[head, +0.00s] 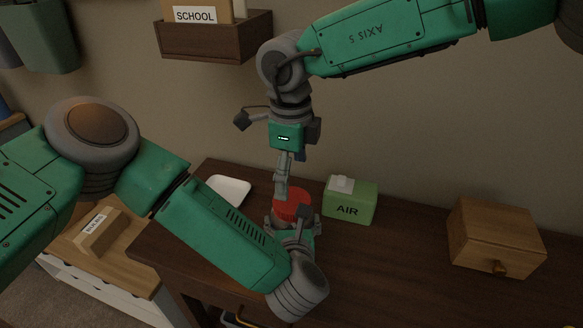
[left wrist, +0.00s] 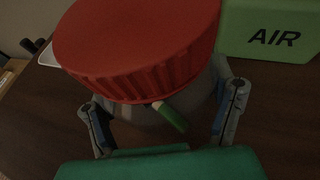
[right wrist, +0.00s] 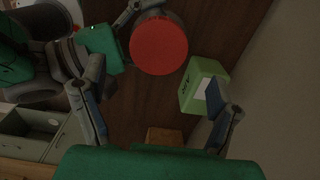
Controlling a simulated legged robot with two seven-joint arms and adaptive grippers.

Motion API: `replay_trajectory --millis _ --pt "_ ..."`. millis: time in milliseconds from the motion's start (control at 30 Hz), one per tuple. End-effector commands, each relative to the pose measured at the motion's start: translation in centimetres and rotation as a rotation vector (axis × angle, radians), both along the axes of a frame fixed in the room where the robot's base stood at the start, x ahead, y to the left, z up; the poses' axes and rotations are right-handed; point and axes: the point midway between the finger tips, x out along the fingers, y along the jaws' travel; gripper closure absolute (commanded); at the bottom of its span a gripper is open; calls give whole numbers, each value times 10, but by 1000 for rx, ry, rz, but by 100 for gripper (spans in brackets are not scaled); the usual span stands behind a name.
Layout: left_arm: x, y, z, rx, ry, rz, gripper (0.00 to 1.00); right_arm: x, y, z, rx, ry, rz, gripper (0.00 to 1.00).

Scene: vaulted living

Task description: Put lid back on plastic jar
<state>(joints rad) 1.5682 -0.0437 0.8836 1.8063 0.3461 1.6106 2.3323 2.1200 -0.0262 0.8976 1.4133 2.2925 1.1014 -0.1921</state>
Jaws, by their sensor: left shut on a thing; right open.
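The red ribbed lid (head: 292,203) rests on top of the jar; it fills the upper part of the left wrist view (left wrist: 138,40). Whether it is fully seated I cannot tell. The clear, greyish jar body (left wrist: 190,100) shows below the lid, with a small green stick-like thing (left wrist: 171,117) seen at it. My left gripper (head: 287,222) is shut on the jar body, a finger on each side. My right gripper (head: 282,190) points down beside the lid in the head view. In the right wrist view its fingers are open, with the lid (right wrist: 158,47) beyond them.
A green AIR box (head: 350,200) stands just right of the jar. A wooden drawer box (head: 496,238) is farther right on the dark table (head: 410,265). A white dish (head: 230,190) lies left of the jar. A wall shelf (head: 215,40) hangs above.

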Motion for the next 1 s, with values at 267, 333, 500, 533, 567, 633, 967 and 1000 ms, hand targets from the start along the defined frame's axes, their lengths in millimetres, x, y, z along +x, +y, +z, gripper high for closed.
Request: replay_trajectory --millis 267,333,500,533,567,633,967,1000 --pt "0 0 0 0 -1 0 100 0 -1 -44 -3 2 0 17" --pt "0 0 1 0 -1 0 100 0 0 -53 -2 2 0 17" --pt "0 0 1 0 -1 0 100 0 0 -68 -1 1 0 17" --pt "0 0 1 0 -1 0 100 0 -1 -70 -1 1 0 17" --pt "0 0 1 0 -1 0 100 0 -1 -71 -1 1 0 17" --pt "0 0 1 0 -1 0 100 0 -1 -72 0 0 -1 17" --pt "0 0 1 0 -1 0 100 0 -1 -72 0 0 -1 52" --pt "0 0 1 0 -2 0 100 0 -1 -72 0 0 -1 67"
